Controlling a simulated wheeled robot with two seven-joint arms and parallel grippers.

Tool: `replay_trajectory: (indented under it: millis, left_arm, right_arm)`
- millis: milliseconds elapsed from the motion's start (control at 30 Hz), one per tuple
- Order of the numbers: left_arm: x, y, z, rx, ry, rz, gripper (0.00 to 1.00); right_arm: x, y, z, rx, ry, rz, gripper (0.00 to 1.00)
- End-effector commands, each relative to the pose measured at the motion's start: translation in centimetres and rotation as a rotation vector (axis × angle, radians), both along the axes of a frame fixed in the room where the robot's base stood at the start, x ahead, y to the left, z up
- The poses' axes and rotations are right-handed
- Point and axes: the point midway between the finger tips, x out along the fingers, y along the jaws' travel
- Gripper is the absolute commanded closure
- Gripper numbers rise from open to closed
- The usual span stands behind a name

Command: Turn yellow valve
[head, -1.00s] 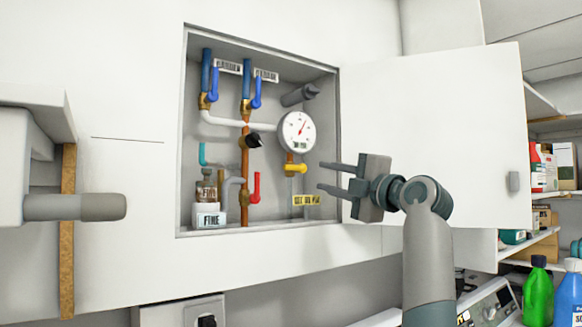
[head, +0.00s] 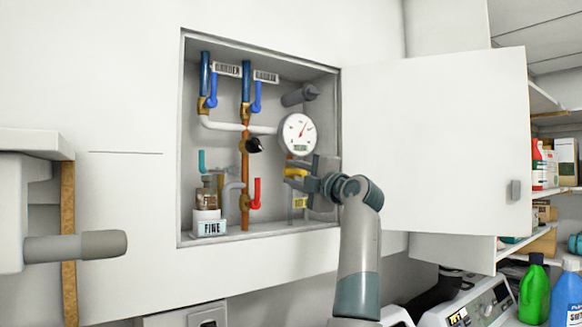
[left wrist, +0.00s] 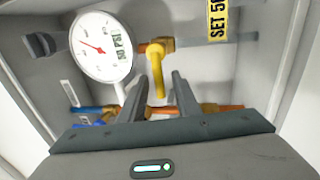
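The yellow valve (head: 296,172) is below the round pressure gauge (head: 298,134) inside the open wall cabinet. My left gripper (head: 302,183) reaches into the cabinet at the valve and partly covers it. In the left wrist view, the yellow valve handle (left wrist: 157,72) hangs down from a brass fitting, its lower end between the two fingers of my left gripper (left wrist: 162,80). The fingers are apart, with gaps beside the handle; I cannot tell whether either touches it. My right gripper is not in view.
The cabinet (head: 183,130) also holds blue levers (head: 211,88), a red lever (head: 256,192), a black knob (head: 253,145) and a jar at lower left. Its open door (head: 440,140) stands to the right. Shelves with bottles are at far right.

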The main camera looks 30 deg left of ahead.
Motion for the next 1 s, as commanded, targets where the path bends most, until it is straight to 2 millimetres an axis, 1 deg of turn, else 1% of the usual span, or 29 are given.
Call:
replay_trajectory:
  millis: [33, 133, 467, 500, 567, 600, 633, 867, 1000]
  left_arm:
    - [0.1, 0.5, 0.3, 0.0, 0.001, 0.001, 0.7]
    - [0.3, 1.0, 0.3, 0.0, 0.0, 0.002, 0.7]
    - [0.4, 1.2, 0.2, 0.0, -0.001, 0.001, 0.7]
    - [0.4, 1.2, 0.2, 0.0, -0.001, 0.001, 0.73]
    - [0.4, 1.2, 0.2, 0.0, -0.001, 0.001, 0.87]
    - [0.4, 1.2, 0.2, 0.0, -0.001, 0.001, 0.97]
    - [0.4, 1.2, 0.2, 0.0, -0.001, 0.001, 1.0]
    - [0.4, 1.2, 0.2, -0.001, -0.003, 0.0, 1.0]
    - [0.4, 1.8, 0.1, -0.007, -0.014, 0.002, 1.0]
  right_arm:
    - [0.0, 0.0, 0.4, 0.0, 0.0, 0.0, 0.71]
    - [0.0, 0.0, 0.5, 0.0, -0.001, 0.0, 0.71]
    - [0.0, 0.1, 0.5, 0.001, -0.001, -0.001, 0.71]
    - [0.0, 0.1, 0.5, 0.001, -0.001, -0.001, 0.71]
    - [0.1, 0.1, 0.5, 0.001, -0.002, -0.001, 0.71]
    - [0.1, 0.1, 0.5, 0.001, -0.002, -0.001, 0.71]
    - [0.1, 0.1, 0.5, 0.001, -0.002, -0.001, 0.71]
    - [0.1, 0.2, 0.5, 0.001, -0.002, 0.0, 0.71]
    - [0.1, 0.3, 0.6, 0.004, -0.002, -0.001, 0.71]
